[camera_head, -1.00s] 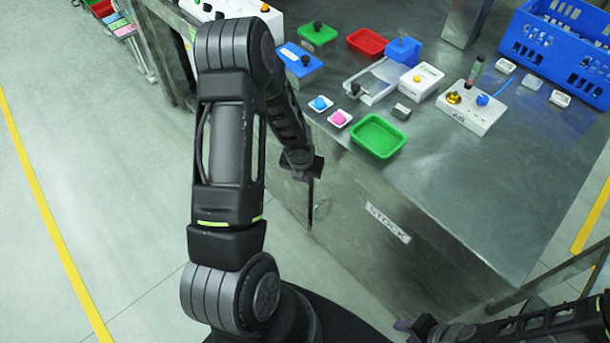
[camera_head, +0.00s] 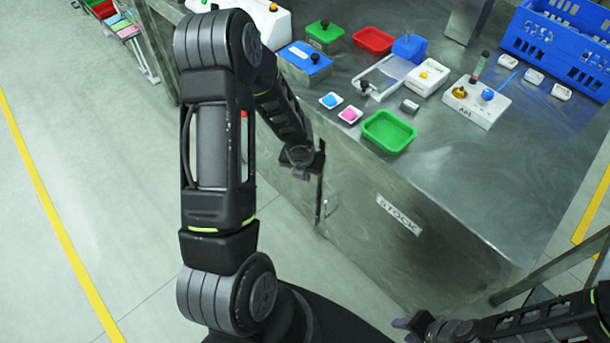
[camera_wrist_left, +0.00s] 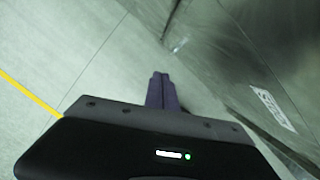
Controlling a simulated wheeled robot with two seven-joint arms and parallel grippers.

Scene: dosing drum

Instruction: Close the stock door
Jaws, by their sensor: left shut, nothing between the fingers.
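The stock door is the grey steel front panel (camera_head: 365,225) below the bench top, with a white STOCK label (camera_head: 398,215). Its label also shows in the left wrist view (camera_wrist_left: 271,106). A small metal handle (camera_wrist_left: 179,45) sits near the panel's left edge. Whether the door stands slightly open or flush I cannot tell. My left gripper (camera_head: 319,190) points down beside the door's left edge; contact is unclear. Its fingers (camera_wrist_left: 161,92) are shut and empty in the left wrist view. My right gripper (camera_head: 408,325) is low at the front, its jaw state unclear.
The steel bench top (camera_head: 450,190) carries a green tray (camera_head: 388,131), a red tray (camera_head: 373,40), small dishes, a white control box (camera_head: 476,106) and a blue crate (camera_head: 560,45). Open floor with a yellow line (camera_head: 55,220) lies left of the bench.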

